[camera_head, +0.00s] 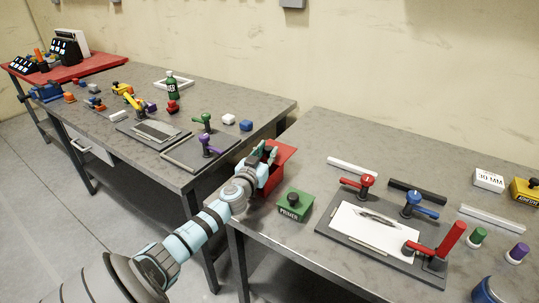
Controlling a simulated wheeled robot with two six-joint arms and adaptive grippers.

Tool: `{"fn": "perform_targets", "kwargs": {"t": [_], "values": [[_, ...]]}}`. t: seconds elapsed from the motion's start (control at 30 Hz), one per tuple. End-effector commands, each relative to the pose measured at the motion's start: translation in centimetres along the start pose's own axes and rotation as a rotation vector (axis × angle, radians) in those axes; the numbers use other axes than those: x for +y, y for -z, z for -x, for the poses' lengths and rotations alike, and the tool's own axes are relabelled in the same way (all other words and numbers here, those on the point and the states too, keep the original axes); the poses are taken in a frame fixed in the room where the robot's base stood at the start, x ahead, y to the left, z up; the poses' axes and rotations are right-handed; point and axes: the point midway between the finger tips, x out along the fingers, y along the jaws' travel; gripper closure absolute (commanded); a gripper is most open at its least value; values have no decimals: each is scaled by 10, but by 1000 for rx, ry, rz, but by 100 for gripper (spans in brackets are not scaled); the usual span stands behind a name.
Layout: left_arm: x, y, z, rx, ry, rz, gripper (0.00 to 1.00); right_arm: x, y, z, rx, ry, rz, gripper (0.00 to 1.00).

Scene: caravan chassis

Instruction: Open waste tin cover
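A red tin (273,178), which looks like the waste tin, stands at the left edge of the right-hand workbench. Its red upper panel (284,153) rises at a slant behind and to the right of my gripper; it looks like the cover, but its exact angle is hard to tell. My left gripper (264,151) is at the tin's top left, over or touching it, and hides part of the tin. Whether its fingers are closed on the cover cannot be seen. My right gripper is not in view.
A green primer tin (294,205) stands just right of the red tin. A grey fixture board (336,236) with red and blue clamps lies further right. A gap separates the two benches.

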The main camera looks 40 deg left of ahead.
Motion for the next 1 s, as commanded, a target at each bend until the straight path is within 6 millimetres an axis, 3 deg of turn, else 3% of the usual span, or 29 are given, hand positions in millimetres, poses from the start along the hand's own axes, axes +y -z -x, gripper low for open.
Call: {"fn": "perform_targets", "kwargs": {"t": [0.03,0.13,0.47,0.57,0.83,1.0], "values": [[0,0,0,1,0,0,67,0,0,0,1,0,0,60],[1,1,0,1,-1,0,54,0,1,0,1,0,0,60],[1,1,3,1,-2,-2,54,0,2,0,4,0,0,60],[1,0,19,0,-3,-4,54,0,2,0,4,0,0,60],[1,-1,92,-3,-6,-4,54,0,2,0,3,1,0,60],[1,0,117,-1,-3,-2,54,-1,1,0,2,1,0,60]]}}
